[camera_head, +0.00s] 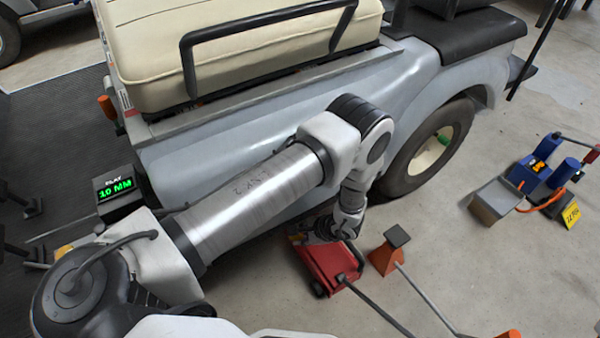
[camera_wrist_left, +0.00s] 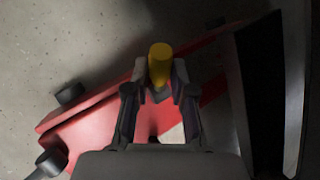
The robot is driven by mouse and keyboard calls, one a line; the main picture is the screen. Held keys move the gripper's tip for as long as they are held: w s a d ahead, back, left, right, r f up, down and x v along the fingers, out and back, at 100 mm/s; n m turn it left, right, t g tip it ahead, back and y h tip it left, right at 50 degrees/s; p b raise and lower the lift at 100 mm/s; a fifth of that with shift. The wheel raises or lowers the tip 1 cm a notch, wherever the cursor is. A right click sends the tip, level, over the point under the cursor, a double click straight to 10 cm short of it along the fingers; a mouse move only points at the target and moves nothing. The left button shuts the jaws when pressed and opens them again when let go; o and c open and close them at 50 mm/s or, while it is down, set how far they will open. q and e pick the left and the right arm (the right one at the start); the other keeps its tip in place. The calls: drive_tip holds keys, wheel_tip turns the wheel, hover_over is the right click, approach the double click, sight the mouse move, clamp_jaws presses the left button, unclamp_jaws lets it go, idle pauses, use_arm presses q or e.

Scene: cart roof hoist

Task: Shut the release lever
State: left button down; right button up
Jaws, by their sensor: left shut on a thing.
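A red floor jack (camera_head: 322,264) stands on the concrete beside the cart; its red body also fills the middle of the left wrist view (camera_wrist_left: 90,120). A yellow knob (camera_wrist_left: 160,62), which looks like the end of the release lever, stands up from the jack. My left gripper (camera_wrist_left: 160,85) is shut on it, one finger on each side. My right gripper is not in view.
The grey cart (camera_head: 230,165) with a cream seat (camera_head: 240,60) and rear wheel (camera_head: 430,150) stands behind my arm. An orange stand (camera_head: 388,255) is right of the jack. A display (camera_head: 115,190) reads 10 MM.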

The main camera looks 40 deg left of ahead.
use_arm(q)
drive_tip(key=shift+w+r, duration=0.1)
drive_tip(key=c, duration=1)
unclamp_jaws()
drive_tip(key=shift+o, duration=0.2)
drive_tip(key=s+v, duration=0.1)
drive_tip(key=v, duration=1)
drive_tip(key=shift+w+d+r, duration=0.25)
drive_tip(key=shift+w+r, duration=0.05)
drive_tip(key=shift+w, duration=0.2)
